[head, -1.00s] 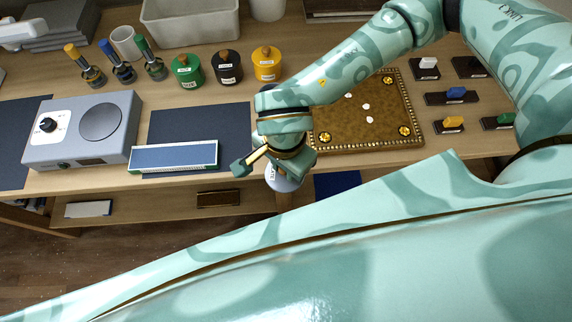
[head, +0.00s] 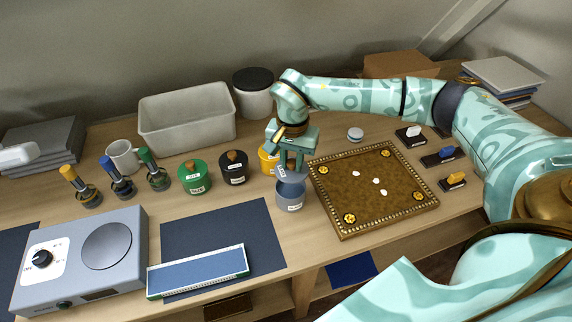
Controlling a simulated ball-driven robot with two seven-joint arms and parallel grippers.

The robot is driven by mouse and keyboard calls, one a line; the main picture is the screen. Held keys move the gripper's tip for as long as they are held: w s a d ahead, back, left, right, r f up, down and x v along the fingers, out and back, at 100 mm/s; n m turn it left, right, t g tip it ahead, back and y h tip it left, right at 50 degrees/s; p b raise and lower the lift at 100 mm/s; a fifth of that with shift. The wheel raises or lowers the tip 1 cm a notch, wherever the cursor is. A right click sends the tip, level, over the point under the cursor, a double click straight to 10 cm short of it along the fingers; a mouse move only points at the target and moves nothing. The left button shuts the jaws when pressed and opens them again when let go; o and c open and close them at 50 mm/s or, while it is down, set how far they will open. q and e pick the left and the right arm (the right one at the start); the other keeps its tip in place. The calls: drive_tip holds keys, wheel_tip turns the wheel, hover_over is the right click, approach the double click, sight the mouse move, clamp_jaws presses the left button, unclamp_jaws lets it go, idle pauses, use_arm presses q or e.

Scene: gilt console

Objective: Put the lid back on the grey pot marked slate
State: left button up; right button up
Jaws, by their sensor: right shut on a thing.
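The grey pot (head: 290,201) stands on the tabletop between the dark mat and the brown studded board, with a pale label on its front. My right gripper (head: 291,168) is directly above it, pointing down and shut on the grey lid (head: 290,178). The lid is at the pot's mouth; I cannot tell whether it rests on the rim or hangs just above it. The fingers cover the lid's knob.
A yellow pot (head: 268,160) is close behind my right gripper, partly covered. A black pot (head: 233,168) and a green pot (head: 194,177) stand left of it. The brown board (head: 345,210) is close on the right. The dark mat (head: 250,225) lies left.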

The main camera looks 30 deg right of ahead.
sight(291, 169)
drive_tip(key=shift+f, duration=0.35)
wheel_tip(291, 169, down, 3)
drive_tip(key=b, duration=0.3)
drive_tip(key=shift+a+f+b, duration=0.1)
drive_tip(key=shift+f+b, duration=0.1)
drive_tip(key=shift+b, duration=0.15)
drive_tip(key=shift+f, duration=0.4)
drive_tip(key=shift+f+b, duration=0.45)
drive_tip(key=shift+f, duration=0.25)
drive_tip(key=shift+r+p, duration=0.1)
drive_tip(key=shift+p, duration=0.45)
drive_tip(key=shift+f, duration=0.2)
idle(0.4)
drive_tip(key=shift+p, duration=0.45)
